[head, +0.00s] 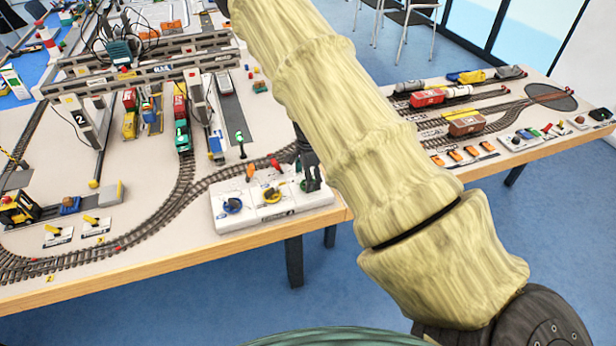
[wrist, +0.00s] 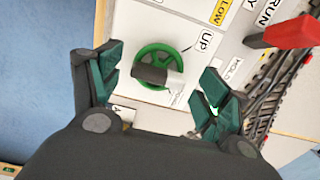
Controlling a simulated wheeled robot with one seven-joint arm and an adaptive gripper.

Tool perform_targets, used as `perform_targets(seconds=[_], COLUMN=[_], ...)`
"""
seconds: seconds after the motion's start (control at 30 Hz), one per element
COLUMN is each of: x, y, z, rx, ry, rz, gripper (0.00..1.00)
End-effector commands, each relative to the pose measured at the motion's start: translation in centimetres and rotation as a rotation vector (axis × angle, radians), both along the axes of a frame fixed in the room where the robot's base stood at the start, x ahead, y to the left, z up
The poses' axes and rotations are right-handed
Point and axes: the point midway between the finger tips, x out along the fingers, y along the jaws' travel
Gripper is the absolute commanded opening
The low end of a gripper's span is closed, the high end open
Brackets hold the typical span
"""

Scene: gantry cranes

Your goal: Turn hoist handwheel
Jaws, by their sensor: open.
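A green handwheel (wrist: 145,54) with a dark grey bar across its middle sits on the white control panel (wrist: 195,50), beside the word UP. My gripper (wrist: 160,88) is open over it in the wrist view, with one green-tipped finger on each side and nothing between the pads held. Whether either finger touches the rim I cannot tell. In the head view my gripper (head: 309,170) is over the right end of the control panel (head: 300,203); the green wheel is hidden behind it there.
A blue wheel (head: 232,205) and a yellow wheel (head: 272,194) are left of my gripper on the panel. A red lever (wrist: 290,33) stands close to the right finger. Model track (head: 190,195) runs behind the panel. The gantry crane (head: 150,72) stands at the back left.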

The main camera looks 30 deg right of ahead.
Motion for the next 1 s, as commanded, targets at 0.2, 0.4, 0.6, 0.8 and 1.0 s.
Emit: perform_targets(seconds=[0.2,0.4,0.6,0.8,1.0], x=[-0.07,-0.05,-0.05,-0.04,-0.05], y=[0.01,0.0,-0.01,-0.01,-0.03], z=[-0.86,-0.92,-0.91,-0.9,-0.94], rx=[0.0,0.0,0.0,0.0,0.001], ry=[0.001,0.001,0.001,0.001,0.0], rz=[0.001,0.001,0.001,0.001,0.022], gripper=[0.77,0.77,0.51,0.31,0.31])
